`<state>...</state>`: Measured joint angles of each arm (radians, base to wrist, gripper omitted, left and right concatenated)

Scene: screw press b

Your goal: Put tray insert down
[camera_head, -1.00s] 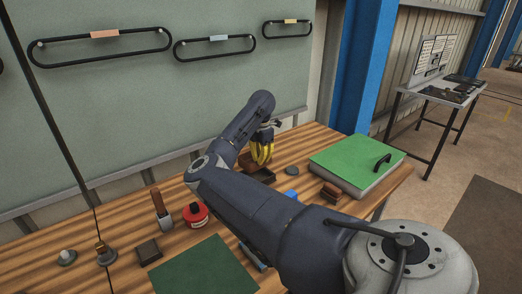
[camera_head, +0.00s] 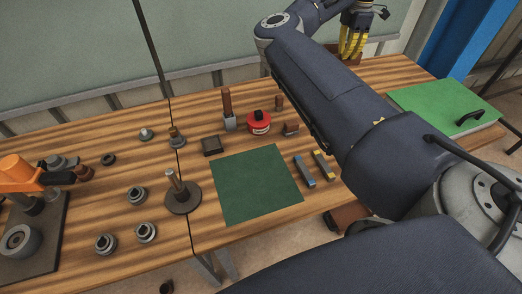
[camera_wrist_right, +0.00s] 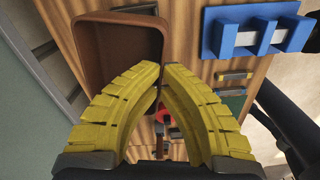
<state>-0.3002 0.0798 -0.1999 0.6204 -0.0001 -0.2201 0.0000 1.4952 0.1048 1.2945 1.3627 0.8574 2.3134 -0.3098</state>
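The brown tray insert (camera_wrist_right: 118,45), an open shallow box with rounded corners, shows in the right wrist view. Its right-hand wall runs between the yellow fingertips of my right gripper (camera_wrist_right: 163,72), which look closed on that wall. The near part of the insert is hidden by the left finger. In the head view my right gripper (camera_head: 351,50) points down at the back of the bench (camera_head: 225,190). Only a little brown shows at its fingers there. I cannot tell whether the insert touches the bench. My left gripper is out of view.
A blue holder (camera_wrist_right: 225,40) stands beside the insert. A green-lidded case (camera_head: 445,103) is at the right. A green mat (camera_head: 255,183), a red container (camera_head: 259,124) and small tools lie mid-bench. An orange press (camera_head: 22,173) is at the far left.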

